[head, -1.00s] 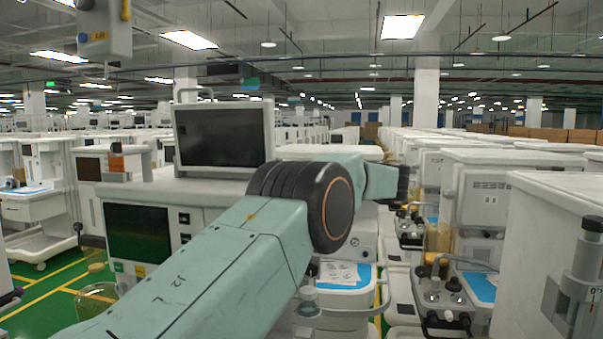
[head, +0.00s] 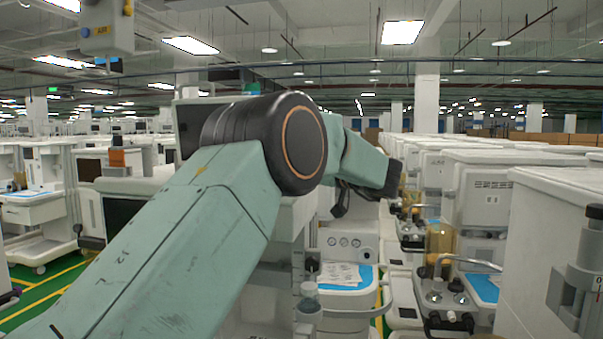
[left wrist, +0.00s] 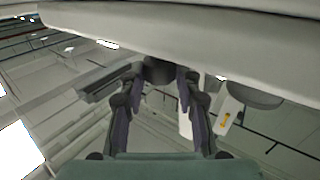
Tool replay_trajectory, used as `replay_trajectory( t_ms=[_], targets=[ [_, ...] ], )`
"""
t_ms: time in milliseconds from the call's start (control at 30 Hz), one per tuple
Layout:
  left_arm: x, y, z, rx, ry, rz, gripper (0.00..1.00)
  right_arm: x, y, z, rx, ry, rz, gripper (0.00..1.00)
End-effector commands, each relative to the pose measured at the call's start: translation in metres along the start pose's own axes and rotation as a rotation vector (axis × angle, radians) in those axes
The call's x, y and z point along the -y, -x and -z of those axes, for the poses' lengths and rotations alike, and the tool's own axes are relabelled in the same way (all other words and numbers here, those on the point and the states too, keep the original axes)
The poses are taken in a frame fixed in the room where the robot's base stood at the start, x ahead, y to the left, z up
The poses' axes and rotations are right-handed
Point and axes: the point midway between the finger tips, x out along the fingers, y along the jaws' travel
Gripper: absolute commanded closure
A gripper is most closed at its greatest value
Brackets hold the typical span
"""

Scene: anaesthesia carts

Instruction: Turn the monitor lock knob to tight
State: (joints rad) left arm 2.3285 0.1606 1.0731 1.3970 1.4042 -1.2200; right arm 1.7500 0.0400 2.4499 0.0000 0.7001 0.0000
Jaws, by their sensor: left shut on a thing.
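The monitor (head: 188,122) stands on a white anaesthesia cart, mostly hidden behind my left arm in the head view. In the left wrist view, a dark round knob (left wrist: 158,70) sits under a broad pale surface, between the fingertips of my left gripper (left wrist: 160,80). The gripper is shut on the knob, with one finger at each side. No tight or loose mark on the knob can be read. In the head view, my arm hides the knob. My right gripper is in neither current view.
White carts (head: 490,200) stand in rows on the right, with a narrow gap beside them. A blue-topped shelf with papers (head: 342,275) lies below my arm. A grey box with a yellow fitting (head: 108,25) hangs at upper left.

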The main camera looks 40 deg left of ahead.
Motion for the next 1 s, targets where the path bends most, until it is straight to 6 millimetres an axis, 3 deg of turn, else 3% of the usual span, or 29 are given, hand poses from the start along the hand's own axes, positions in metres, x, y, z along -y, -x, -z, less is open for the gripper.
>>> replay_trajectory(
  t_ms=[533, 567, 833, 1000],
  targets=[
    [0.0014, 0.0014, -0.0004, 0.004, 0.003, -0.057, 0.99, 0.0, -0.0052, 0.0, 0.0, 0.0, 0.0, 0.6],
    [0.0014, 0.0014, -0.0005, 0.004, 0.003, -0.057, 0.66, 0.0, -0.0051, -0.0001, 0.0, 0.0, 0.0, 0.6],
    [0.0015, 0.0013, -0.0004, 0.004, 0.002, -0.057, 0.44, 0.0, -0.0051, 0.0, 0.0, 0.0, 0.0, 0.6],
    [0.0015, 0.0012, -0.0002, 0.003, 0.001, -0.056, 0.44, 0.0, -0.0051, 0.0, 0.0, 0.0, 0.0, 0.6]
  ],
)
